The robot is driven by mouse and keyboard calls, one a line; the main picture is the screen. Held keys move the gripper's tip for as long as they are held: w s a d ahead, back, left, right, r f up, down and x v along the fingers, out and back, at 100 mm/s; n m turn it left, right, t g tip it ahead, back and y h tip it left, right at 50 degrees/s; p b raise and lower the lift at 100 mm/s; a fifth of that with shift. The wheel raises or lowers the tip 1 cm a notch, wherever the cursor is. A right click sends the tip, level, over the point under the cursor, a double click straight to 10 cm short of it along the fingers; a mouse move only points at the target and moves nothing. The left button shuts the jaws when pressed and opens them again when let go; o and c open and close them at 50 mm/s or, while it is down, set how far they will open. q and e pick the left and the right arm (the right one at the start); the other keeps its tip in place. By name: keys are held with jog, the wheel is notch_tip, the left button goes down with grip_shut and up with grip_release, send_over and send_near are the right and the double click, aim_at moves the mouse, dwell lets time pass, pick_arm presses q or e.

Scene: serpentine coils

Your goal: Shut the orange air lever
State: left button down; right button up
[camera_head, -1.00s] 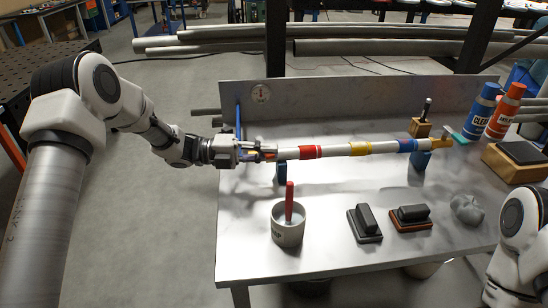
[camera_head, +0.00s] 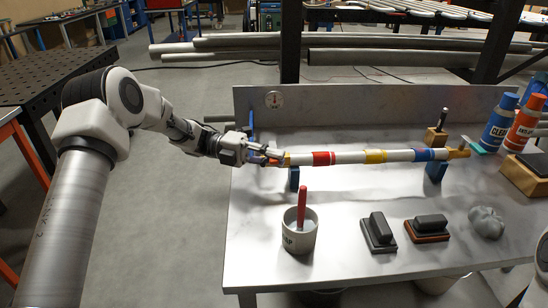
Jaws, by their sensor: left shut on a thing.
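A long white tube (camera_head: 347,157) with red, yellow and blue bands lies across blue supports above the metal bench. My left gripper (camera_head: 264,153) is at the tube's left end, beside the brass-coloured fitting there. A small orange-red part, seemingly the air lever (camera_head: 273,161), shows at the fingertips. The fingers are closed on it, and they hide most of it, so its exact angle cannot be told. My right gripper is out of view; only part of my right arm shows at the lower right edge.
A grey cup (camera_head: 298,240) with a red-handled tool stands in front of the tube. Two dark-handled blocks (camera_head: 379,233) (camera_head: 427,228) and a grey lump (camera_head: 486,222) lie to the right. Blue and orange bottles (camera_head: 500,124) (camera_head: 525,124) stand at the back right.

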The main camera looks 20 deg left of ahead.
pick_arm(q)
jog(key=c, duration=1.5)
grip_release()
jog(key=a, duration=1.2)
jog(key=shift+s, duration=0.35)
